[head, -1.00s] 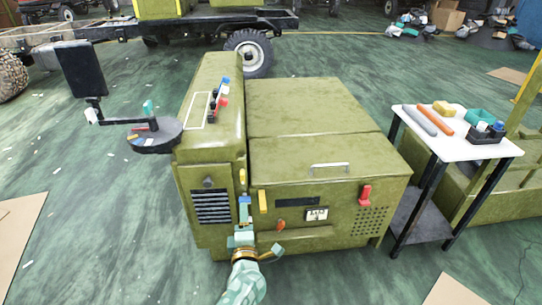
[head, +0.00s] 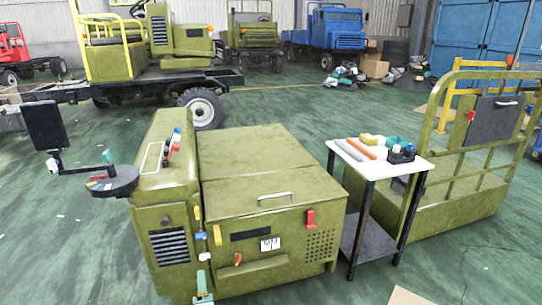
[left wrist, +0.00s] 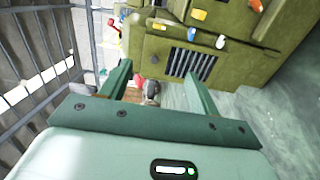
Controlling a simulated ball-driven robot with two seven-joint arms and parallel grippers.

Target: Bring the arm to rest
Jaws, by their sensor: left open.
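My left gripper (head: 203,288) shows at the bottom edge of the head view, in front of the olive machine cabinet (head: 262,207). Most of its arm is out of the picture. In the left wrist view its two green fingers (left wrist: 158,85) are apart, with nothing held between them. The cabinet's front, with a dark vent (left wrist: 190,64) and coloured handles, lies beyond the fingers there, apart from them. A small grey rounded thing shows farther off between the fingers; I cannot tell what it is. My right gripper is not in view.
A white-topped cart (head: 388,165) with tools stands right of the cabinet, beside an olive railed platform (head: 455,218). A screen on an arm (head: 45,126) stands left. Trucks stand behind. In the wrist view, grey bars (left wrist: 28,75) run along the left. Open green floor lies left.

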